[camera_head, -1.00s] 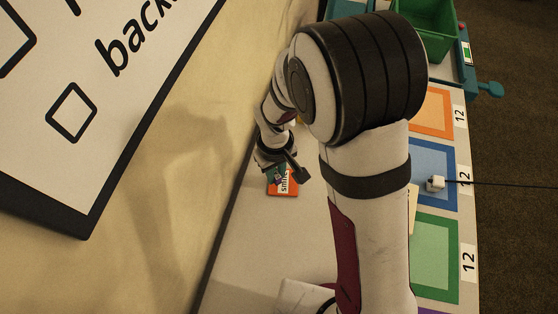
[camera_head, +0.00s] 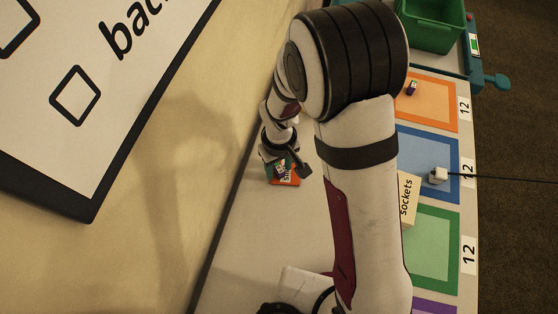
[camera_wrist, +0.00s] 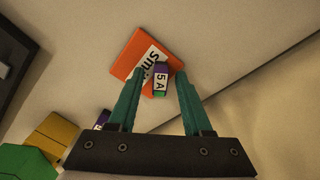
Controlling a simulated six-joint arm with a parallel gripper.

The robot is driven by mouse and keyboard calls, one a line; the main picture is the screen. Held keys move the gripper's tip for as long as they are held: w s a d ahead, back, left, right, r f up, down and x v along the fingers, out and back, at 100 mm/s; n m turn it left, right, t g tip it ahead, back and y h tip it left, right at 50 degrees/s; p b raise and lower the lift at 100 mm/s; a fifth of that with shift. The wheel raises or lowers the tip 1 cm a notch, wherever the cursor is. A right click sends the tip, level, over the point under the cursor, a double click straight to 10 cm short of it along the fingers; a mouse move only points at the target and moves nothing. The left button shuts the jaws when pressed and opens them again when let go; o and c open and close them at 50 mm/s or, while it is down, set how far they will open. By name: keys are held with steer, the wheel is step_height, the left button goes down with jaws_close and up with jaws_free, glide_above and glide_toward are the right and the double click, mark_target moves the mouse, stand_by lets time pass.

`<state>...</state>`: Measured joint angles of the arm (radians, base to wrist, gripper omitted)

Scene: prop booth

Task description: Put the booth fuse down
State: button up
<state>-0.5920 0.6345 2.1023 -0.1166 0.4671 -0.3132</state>
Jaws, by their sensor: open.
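The booth fuse (camera_wrist: 160,80), a small purple, white and green block marked "5 A", shows in the wrist view over an orange card (camera_wrist: 128,58) with partly covered lettering. My gripper (camera_wrist: 158,77) is open, with one teal finger on each side of the fuse and a gap visible. I cannot tell whether the fuse rests on the card. In the head view my gripper (camera_head: 282,168) is at the card (camera_head: 290,180), near the wall, and covers part of it.
Another purple-and-white piece (camera_wrist: 102,119) is partly hidden by the left finger. Yellow (camera_wrist: 56,130) and green (camera_wrist: 25,162) pieces lie beside it. To the right are a small block (camera_head: 412,88) on an orange square, a "sockets" sign (camera_head: 408,200), a corded white plug (camera_head: 438,175) and a green bin (camera_head: 430,25).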

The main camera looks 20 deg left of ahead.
mark_target(279, 168)
step_height(279, 168, up, 12)
steer(key=s+d+r+m, duration=0.4)
steer(key=d+r+m, duration=0.15)
steer(key=d, duration=0.35)
steer(key=s+d+r+m+y, duration=0.1)
steer(key=s+d+r+m, duration=0.2)
steer(key=s+d+m, duration=0.3)
steer(key=s+m, duration=0.3)
steer(key=s, duration=0.2)
steer(key=shift+s+d+y, duration=0.25)
steer(key=shift+d+y, duration=0.05)
steer(key=shift+y, duration=0.1)
steer(key=o, duration=0.4)
steer(key=shift+w, duration=0.1)
